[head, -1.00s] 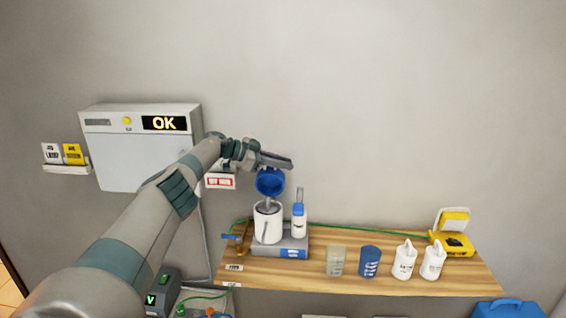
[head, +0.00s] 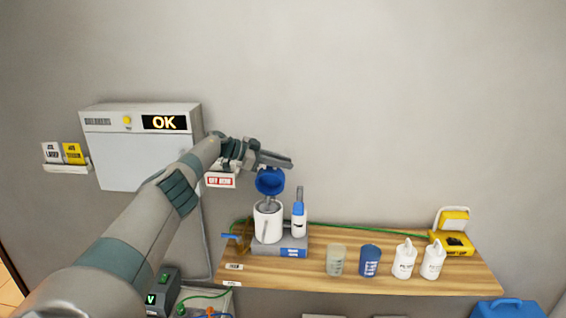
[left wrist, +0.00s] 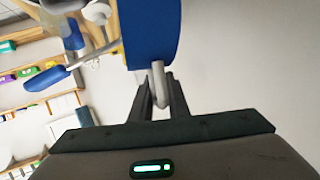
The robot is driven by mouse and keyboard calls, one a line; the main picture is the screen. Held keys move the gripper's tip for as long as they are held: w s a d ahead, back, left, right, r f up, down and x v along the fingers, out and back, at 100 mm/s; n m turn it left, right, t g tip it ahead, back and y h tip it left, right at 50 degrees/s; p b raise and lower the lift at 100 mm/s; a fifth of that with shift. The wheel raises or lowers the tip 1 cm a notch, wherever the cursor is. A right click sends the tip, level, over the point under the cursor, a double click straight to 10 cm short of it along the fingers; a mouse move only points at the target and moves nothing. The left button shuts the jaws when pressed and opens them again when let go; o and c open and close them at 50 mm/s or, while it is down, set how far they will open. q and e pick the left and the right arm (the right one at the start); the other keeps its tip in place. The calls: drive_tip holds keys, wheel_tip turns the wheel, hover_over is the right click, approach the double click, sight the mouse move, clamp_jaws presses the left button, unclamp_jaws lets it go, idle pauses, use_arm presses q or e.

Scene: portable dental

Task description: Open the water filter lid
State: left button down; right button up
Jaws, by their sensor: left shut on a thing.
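The water filter is a white canister (head: 266,226) on a grey base (head: 292,247) on the wooden shelf. Its blue lid (head: 270,181) stands tilted up above the canister, and the canister's mouth shows open. My left gripper (head: 288,161) is at the top of the raised lid. A blue and white filter bottle (head: 299,220) stands beside the canister on the same base. My right gripper is out of view.
To the right on the shelf (head: 400,282) stand a clear cup (head: 336,260), a blue cup (head: 370,261), two white bottles (head: 404,260) and a yellow device (head: 456,240). A white wall cabinet (head: 140,160) reading OK hangs at left. The wall space above the shelf's right side is clear.

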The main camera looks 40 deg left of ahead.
use_arm(q)
drive_tip(key=shift+s+a+f, duration=0.1)
drive_tip(key=shift+s+f, duration=0.05)
drive_tip(key=shift+f, duration=0.45)
drive_tip(key=c, duration=1.7)
unclamp_jaws()
drive_tip(key=shift+c, duration=0.2)
drive_tip(key=shift+w+a+f, duration=0.2)
drive_tip(key=shift+w+a, duration=0.05)
drive_tip(key=shift+w, duration=0.15)
drive_tip(key=shift+s+r, duration=0.1)
drive_tip(key=shift+r, duration=0.2)
drive_tip(key=shift+s+r, duration=0.25)
drive_tip(key=shift+s, duration=0.05)
drive_tip(key=shift+s+a, duration=0.15)
drive_tip(key=shift+a, duration=0.05)
drive_tip(key=b+v, duration=0.1)
drive_tip(key=v, duration=0.5)
drive_tip(key=b+v, duration=0.1)
drive_tip(key=v, duration=0.1)
drive_tip(key=shift+s+a+f+b, duration=0.1)
drive_tip(key=shift+s+a+b, duration=0.2)
drive_tip(key=shift+a, duration=0.15)
drive_tip(key=shift+v, duration=0.8)
